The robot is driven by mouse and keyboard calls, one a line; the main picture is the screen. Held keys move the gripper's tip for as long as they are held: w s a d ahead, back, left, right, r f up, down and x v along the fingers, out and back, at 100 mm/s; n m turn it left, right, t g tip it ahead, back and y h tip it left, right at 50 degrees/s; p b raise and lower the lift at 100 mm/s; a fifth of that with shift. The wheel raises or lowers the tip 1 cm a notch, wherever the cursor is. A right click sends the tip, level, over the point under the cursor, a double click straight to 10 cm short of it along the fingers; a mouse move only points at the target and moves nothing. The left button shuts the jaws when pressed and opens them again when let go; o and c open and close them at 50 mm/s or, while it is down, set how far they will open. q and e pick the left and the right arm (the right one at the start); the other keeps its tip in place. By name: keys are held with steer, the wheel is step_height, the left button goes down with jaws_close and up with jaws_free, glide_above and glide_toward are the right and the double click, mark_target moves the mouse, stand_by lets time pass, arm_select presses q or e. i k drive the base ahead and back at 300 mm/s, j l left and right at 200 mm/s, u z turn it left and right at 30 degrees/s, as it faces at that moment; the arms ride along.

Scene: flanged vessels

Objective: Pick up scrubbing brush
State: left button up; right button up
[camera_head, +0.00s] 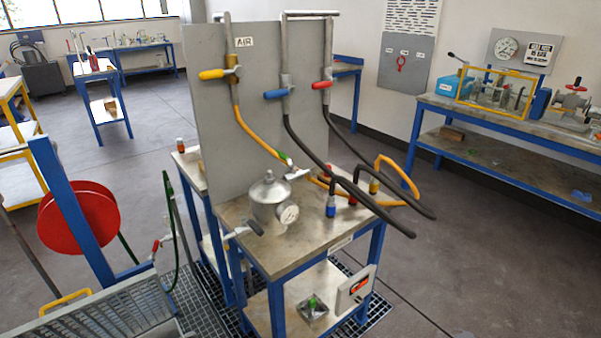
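I cannot make out a scrubbing brush for certain. A small brown block (452,133) lies on the lower shelf of the right bench, too small to tell what it is. Another small brown item (110,106) lies on the lower shelf of the small blue table at the back left. A small tray (312,310) with a green item on it rests on the lower shelf of the near workbench (325,246). Neither of my grippers is in view.
A metal vessel with a gauge (268,198) stands on the near workbench, before a grey panel (205,120) with loose hoses. A red reel (78,215) and grated basin (110,310) are at left. Floor (450,250) between this workbench and the right bench (480,113) is clear.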

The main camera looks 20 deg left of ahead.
mark_target(322, 178)
steer(key=i+l+u, duration=0.2)
steer(key=u, duration=0.15)
steer(key=i+l+u, duration=0.2)
steer(key=l+u, duration=0.2)
steer(key=i+l+u, duration=0.1)
steer(key=l+u, duration=0.6)
steer(key=l, duration=0.15)
steer(key=l+u, duration=0.35)
steer(key=l, duration=0.5)
steer(key=l+u, duration=0.4)
steer(key=l, duration=0.45)
